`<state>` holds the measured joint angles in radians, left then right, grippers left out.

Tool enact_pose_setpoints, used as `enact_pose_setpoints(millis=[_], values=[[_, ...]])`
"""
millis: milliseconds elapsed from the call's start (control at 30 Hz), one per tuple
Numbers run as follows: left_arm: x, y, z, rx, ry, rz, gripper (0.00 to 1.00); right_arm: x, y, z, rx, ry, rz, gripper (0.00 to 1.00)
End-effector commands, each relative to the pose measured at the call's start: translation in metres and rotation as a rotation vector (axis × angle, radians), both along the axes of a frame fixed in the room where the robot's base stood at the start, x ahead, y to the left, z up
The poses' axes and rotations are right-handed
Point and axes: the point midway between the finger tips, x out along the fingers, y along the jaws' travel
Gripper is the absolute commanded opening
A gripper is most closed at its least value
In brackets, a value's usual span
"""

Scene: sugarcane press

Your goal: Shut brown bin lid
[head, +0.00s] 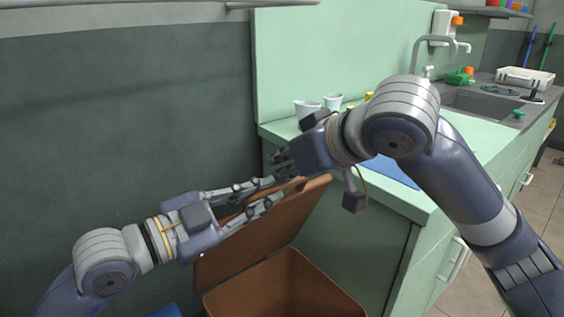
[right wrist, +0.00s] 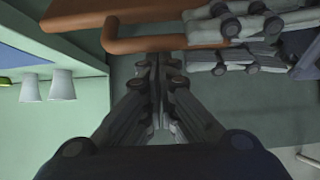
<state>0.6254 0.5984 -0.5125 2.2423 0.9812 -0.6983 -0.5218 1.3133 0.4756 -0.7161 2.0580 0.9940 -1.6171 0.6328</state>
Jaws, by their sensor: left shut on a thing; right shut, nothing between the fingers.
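The brown bin (head: 290,283) stands on the floor beside the green counter, its top open. Its brown lid (head: 262,243) is raised and tilted up toward the wall. My left gripper (head: 278,190) is shut on the upper part of the lid; its fingers partly hide that edge. In the right wrist view the lid (right wrist: 120,12) and its rim (right wrist: 145,45) show at the top, with the left gripper's fingers (right wrist: 235,42) beside them. My right gripper (head: 280,165) is shut and empty just above the lid's upper edge; its fingertips (right wrist: 155,68) appear close to the rim.
The green counter (head: 345,240) stands right of the bin, with white cups (head: 307,108) and a blue mat (head: 391,171) on it. A dark green wall (head: 120,120) is behind on the left. A blue object (head: 166,311) shows at the bottom edge, left of the bin.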

Motion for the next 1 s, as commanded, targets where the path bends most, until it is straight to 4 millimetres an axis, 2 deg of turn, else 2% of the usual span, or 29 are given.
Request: enact_pose_setpoints(millis=[267, 567, 600, 667, 700, 1000], values=[[0.001, 0.001, 0.001, 0.001, -0.005, 0.003, 0.0, -0.016, -0.011, -0.01, 0.024, -0.038, 0.0, 0.0], [0.004, 0.004, 0.003, 0.0, -0.011, 0.013, 0.0, -0.018, -0.012, -0.014, 0.022, -0.034, 0.001, 0.0], [0.004, 0.004, 0.003, 0.0, -0.012, 0.013, 0.16, -0.018, -0.012, -0.014, 0.022, -0.032, 0.001, 0.0], [0.004, 0.004, 0.003, 0.0, -0.012, 0.013, 0.29, -0.018, -0.012, -0.014, 0.021, -0.032, 0.001, 0.0], [0.005, 0.004, 0.003, 0.0, -0.012, 0.013, 0.33, -0.018, -0.011, -0.015, 0.02, -0.032, 0.002, 0.0], [0.003, 0.003, 0.003, -0.001, -0.009, 0.009, 0.33, -0.017, -0.011, -0.015, 0.021, -0.03, 0.002, 0.0]])
